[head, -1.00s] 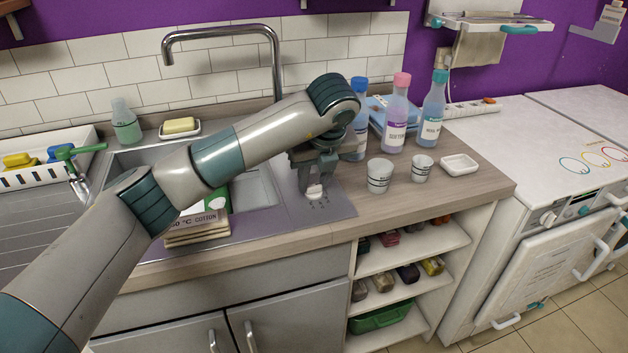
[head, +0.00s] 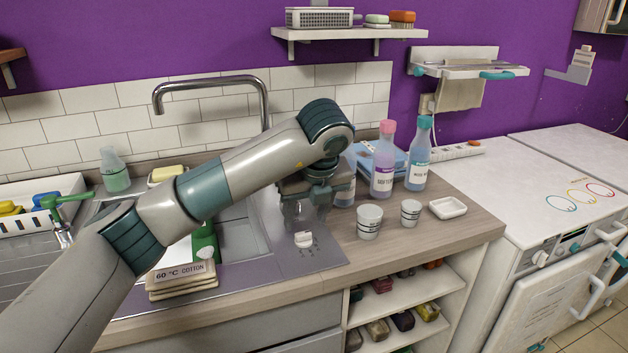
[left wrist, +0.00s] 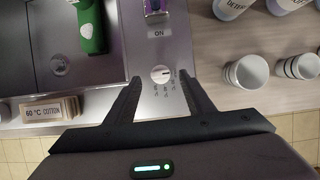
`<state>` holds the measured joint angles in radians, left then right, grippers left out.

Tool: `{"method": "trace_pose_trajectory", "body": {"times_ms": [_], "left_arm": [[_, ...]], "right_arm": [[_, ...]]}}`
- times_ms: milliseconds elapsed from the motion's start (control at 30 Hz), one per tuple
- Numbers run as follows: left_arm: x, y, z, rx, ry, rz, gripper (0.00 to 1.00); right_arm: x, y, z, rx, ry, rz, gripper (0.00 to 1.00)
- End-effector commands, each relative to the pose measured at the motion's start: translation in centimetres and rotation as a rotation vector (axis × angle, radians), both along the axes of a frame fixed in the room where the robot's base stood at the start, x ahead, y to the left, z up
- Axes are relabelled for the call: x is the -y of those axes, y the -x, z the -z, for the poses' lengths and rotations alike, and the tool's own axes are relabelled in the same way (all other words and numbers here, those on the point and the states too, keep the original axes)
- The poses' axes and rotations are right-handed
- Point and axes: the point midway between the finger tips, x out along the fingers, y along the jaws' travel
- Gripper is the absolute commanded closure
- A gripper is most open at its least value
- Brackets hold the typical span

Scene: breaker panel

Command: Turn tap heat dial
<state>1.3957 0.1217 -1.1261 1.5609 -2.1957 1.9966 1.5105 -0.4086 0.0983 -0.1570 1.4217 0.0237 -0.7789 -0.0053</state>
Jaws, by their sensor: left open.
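The heat dial (head: 304,240) is a small white round knob on the grey sink plate, right of the basin. In the left wrist view the dial (left wrist: 160,74) has a dark mark toward its right side and small printed labels below it. My left gripper (head: 305,222) is open and points down, just above the dial. In the left wrist view its fingertips (left wrist: 159,80) lie either side of the dial, apart from it in the picture. Whether they are level with the knob is unclear. The chrome tap (head: 215,84) arches behind my arm. My right gripper is out of view.
White cups (head: 369,221) and a soap dish (head: 448,208) stand right of the dial. Bottles (head: 383,165) stand behind them. A "60 °C COTTON" card stack (head: 180,275) and a green item (head: 206,243) are left of it. An "ON" label (left wrist: 158,33) sits above the dial.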

Motion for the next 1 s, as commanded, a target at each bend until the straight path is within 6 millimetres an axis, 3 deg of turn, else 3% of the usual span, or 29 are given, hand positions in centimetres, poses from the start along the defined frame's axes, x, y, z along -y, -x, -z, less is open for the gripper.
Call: {"method": "trace_pose_trajectory", "body": {"times_ms": [400,600,800,1000], "left_arm": [[0.9,2.6,-7.0,0.005,-0.001,0.0,0.52],[1.3,3.8,-9.8,0.004,-0.001,0.0,0.52],[1.5,4.4,-11.4,0.002,0.0,-0.001,0.52],[1.6,4.6,-11.8,0.0,0.0,-0.001,0.52]], "right_arm": [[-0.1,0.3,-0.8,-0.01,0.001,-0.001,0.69],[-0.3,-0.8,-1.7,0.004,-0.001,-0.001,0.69],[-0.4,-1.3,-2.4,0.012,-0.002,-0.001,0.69],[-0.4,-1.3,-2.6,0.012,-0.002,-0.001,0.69]]}}
